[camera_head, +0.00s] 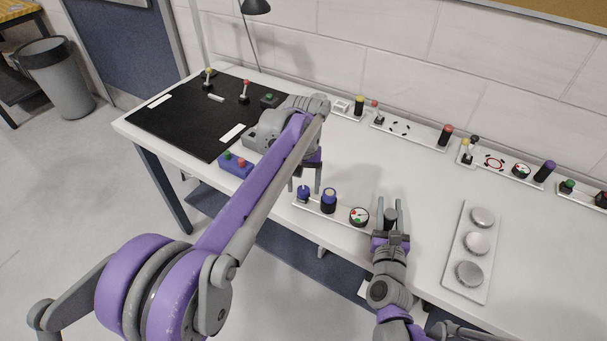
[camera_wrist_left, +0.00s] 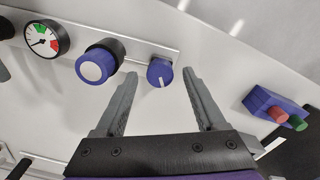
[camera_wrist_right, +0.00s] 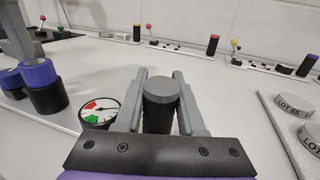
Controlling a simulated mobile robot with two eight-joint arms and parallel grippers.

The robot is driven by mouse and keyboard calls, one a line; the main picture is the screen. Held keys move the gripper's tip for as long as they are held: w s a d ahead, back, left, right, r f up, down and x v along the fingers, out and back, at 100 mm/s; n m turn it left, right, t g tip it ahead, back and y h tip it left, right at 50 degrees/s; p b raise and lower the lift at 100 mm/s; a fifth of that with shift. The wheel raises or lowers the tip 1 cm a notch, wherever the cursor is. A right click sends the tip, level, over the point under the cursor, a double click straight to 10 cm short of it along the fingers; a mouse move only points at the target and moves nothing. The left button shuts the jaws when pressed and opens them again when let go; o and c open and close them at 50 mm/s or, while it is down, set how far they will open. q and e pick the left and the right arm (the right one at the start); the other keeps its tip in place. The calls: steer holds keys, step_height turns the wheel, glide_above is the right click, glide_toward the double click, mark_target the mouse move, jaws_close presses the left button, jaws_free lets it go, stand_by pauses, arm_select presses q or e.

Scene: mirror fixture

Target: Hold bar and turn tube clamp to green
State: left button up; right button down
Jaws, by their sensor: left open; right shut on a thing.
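A dark grey upright cylinder with a grey top (camera_wrist_right: 160,88), likely the bar, stands between the fingers of my right gripper (camera_head: 390,204), which is shut on it. My left gripper (camera_head: 305,186) is open above a small blue knob with a white pointer line (camera_wrist_left: 160,73); the knob shows between its fingertips, apart from both. Next to it stands a black cylinder with a blue collar and pale top (camera_wrist_left: 97,64). I cannot tell which is the tube clamp. A round gauge (camera_head: 359,216) has red and green sectors; in the left wrist view its needle appears outside green.
A blue box with red and green buttons (camera_head: 236,164) lies left of my left gripper. A white tray with several round grey weights (camera_head: 466,292) is at the right. More fixtures line the wall. The table centre (camera_head: 430,190) is clear.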

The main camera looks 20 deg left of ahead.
mark_target(303, 190)
arm_select(q)
step_height(303, 190, up, 12)
steer(key=shift+f, duration=0.25)
steer(key=shift+s, duration=0.1)
stand_by(0.9)
steer(key=shift+f, duration=0.15)
step_height(303, 190, down, 12)
steer(key=shift+r, duration=0.15)
stand_by(0.3)
jaws_close()
